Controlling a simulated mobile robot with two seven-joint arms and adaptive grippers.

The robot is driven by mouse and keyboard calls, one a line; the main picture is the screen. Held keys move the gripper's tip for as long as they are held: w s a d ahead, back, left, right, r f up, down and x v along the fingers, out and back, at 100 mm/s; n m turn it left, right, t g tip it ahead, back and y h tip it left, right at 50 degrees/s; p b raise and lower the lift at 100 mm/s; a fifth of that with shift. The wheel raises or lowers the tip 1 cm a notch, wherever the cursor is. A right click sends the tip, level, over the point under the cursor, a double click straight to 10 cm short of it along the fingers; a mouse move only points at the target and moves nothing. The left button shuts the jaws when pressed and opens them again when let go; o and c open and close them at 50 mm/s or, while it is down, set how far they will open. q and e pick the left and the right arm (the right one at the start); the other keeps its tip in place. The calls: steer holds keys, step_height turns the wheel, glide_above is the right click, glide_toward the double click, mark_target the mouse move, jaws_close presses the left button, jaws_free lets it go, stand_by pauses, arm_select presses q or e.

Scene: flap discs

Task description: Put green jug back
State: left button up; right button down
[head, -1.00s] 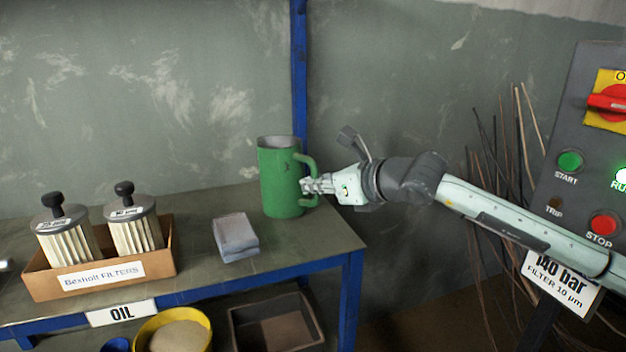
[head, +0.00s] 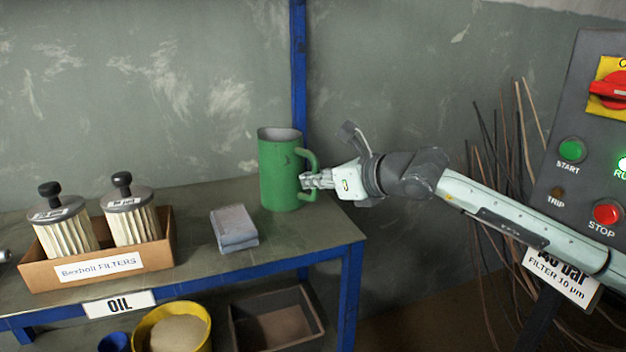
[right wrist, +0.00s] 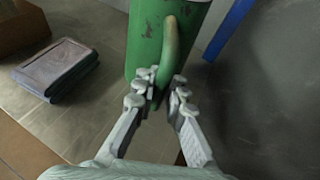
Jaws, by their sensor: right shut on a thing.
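The green jug (head: 279,172) stands upright at the right end of the bench top (head: 190,205), near the blue post. Its handle faces right. My right gripper (head: 308,181) reaches in from the right and is shut on the jug's handle. In the right wrist view the fingers (right wrist: 160,92) close around the lower part of the handle (right wrist: 169,50), with the jug body (right wrist: 143,40) just beyond. Whether the jug's base touches the bench is hard to tell, but it appears to rest there. My left gripper is not in view.
A folded grey cloth (head: 234,228) lies left of the jug. A cardboard box (head: 98,268) with two filters stands at the left. Below are a yellow bucket (head: 204,334) and a dark tray (head: 236,330). A control panel (head: 585,150) stands at the right; thin rods lean behind my arm.

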steer(key=shift+s+f+b, duration=0.15)
steer(key=shift+f+b, duration=0.4)
steer(key=shift+f, duration=0.4)
steer(key=c, duration=1.8)
jaws_free()
steer(key=shift+a+f, duration=0.1)
steer(key=shift+f, duration=0.05)
steer(key=shift+o, duration=1.1)
steer(key=shift+w, duration=0.2)
steer(key=shift+o, duration=0.4)
steer(key=shift+r, duration=0.25)
steer(key=shift+f, duration=0.1)
steer(key=shift+s, duration=0.1)
